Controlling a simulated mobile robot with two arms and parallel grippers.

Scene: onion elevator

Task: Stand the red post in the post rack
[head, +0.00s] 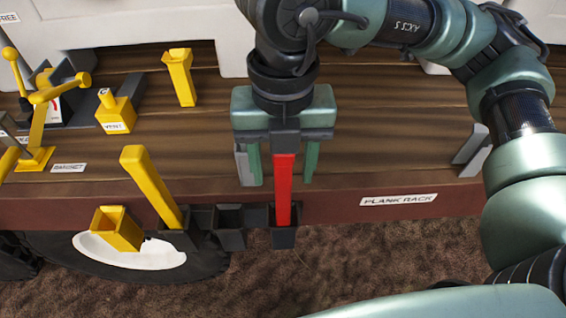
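The red post (283,188) stands nearly upright, its lower end in a dark socket of the post rack (284,238) on the wagon's front side. The post's top end is hidden under my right gripper (282,163). That gripper points down over the post, its two green fingers apart, one on each side of it. Gaps show between the fingers and the post, so the gripper is open. My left gripper is not in view.
Another dark socket (230,228) looks empty. A yellow post (150,187) leans in a dark socket further left, beside a yellow socket (117,229). Yellow levers (43,110) and a yellow holder (180,77) stand on the deck. The deck right of my gripper is mostly clear up to a grey bracket (473,152).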

